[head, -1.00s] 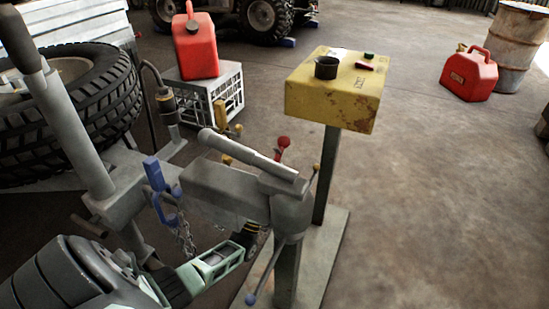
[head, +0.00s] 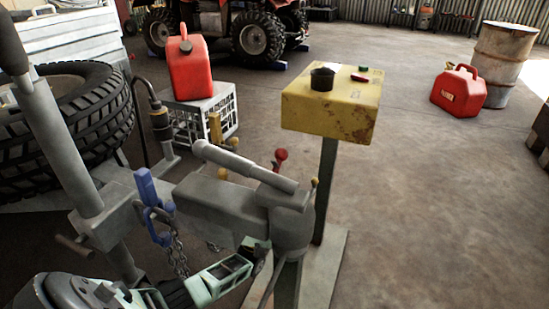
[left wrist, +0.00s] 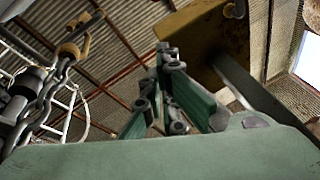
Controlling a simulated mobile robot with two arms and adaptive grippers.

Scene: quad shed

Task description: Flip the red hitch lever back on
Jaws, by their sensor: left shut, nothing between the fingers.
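The red hitch lever shows in the head view as a red ball knob (head: 281,155) on a short stem, just behind the grey hitch coupler (head: 290,215). The coupler hides its lower part. My left gripper (head: 259,252) comes in from the lower left, below the grey hitch bar and beside the coupler's post; its tips are partly hidden there. In the left wrist view its green fingers (left wrist: 168,95) meet at the tips, shut and empty. The knob is apart from the gripper. I cannot make it out in the wrist view. My right gripper is not in view.
A yellow box (head: 330,110) on a post stands behind the hitch. A blue clip (head: 150,200) with a chain (head: 178,250) hangs left of the coupler. A yellow-knobbed lever (head: 314,183) is at its right. Open floor (head: 440,220) lies to the right.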

